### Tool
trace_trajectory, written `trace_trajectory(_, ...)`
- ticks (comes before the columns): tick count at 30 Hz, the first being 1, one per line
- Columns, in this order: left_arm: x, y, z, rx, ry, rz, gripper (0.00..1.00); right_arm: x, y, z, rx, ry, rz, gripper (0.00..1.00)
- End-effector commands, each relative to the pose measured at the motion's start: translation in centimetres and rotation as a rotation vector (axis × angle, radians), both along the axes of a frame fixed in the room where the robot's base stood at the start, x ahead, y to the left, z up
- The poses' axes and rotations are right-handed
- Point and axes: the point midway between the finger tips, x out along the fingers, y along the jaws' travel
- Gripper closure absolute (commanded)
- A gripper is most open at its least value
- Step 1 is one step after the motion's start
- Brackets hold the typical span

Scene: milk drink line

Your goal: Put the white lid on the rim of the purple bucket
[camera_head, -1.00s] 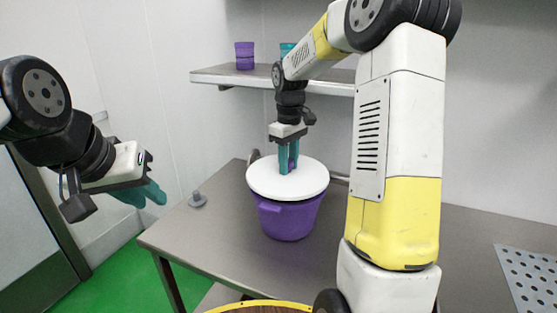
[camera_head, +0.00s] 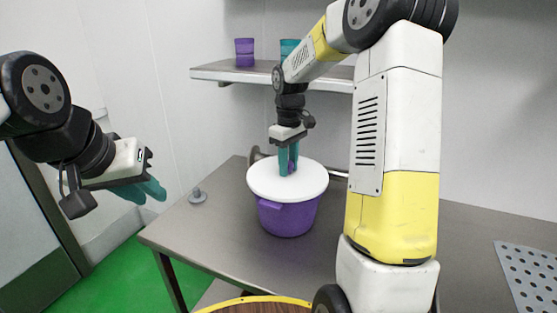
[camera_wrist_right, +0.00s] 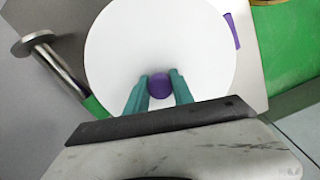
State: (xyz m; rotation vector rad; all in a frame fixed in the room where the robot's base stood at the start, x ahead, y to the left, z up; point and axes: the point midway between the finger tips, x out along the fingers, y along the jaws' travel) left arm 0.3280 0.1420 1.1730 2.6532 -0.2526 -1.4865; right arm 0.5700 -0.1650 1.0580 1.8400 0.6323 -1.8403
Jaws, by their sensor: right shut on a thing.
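The white lid (camera_head: 262,181) is a round disc with a small purple knob (camera_wrist_right: 160,86) at its middle. The purple bucket (camera_head: 287,218) stands upright on the steel table, directly below the lid. The lid covers the bucket's mouth and looks about level; whether it rests fully on the rim all round cannot be told. My right gripper (camera_head: 288,165) points down with its teal fingers shut on the knob; in the right wrist view the fingers (camera_wrist_right: 158,88) flank it. My left gripper (camera_head: 150,189) is away to the left, off the table, and holds nothing visible.
The steel table (camera_head: 225,235) has free room left and front of the bucket. A small grey knob-like piece (camera_head: 197,197) sits near its left edge. A wall shelf (camera_head: 215,73) carries purple and teal cups. A perforated plate (camera_head: 530,275) lies at the right.

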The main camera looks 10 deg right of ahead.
Motion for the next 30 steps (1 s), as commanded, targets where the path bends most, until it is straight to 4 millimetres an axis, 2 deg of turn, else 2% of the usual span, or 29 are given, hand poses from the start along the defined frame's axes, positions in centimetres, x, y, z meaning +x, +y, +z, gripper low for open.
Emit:
trace_trajectory(2, 0.0, 0.0, 0.0, 0.000, 0.000, 0.000, 0.75, 0.0, 0.0, -0.1, 0.000, 0.000, 0.000, 1.00)
trace_trajectory(3, 0.0, 0.0, 0.0, 0.000, 0.000, 0.000, 0.75, 0.0, 0.0, -0.1, 0.000, 0.000, 0.000, 0.63)
trace_trajectory(6, 0.0, 0.0, 0.0, 0.000, 0.000, 0.000, 0.75, 0.0, 0.0, -0.1, 0.000, 0.000, 0.000, 0.46)
trace_trajectory(17, 0.0, 0.0, 0.0, 0.000, 0.000, 0.000, 0.75, 0.0, 0.0, 0.3, 0.000, -0.001, 0.000, 0.46)
trace_trajectory(30, 0.0, 0.0, 0.0, 0.000, 0.000, 0.000, 0.75, 0.1, 0.0, 6.8, 0.000, -0.002, 0.000, 0.46)
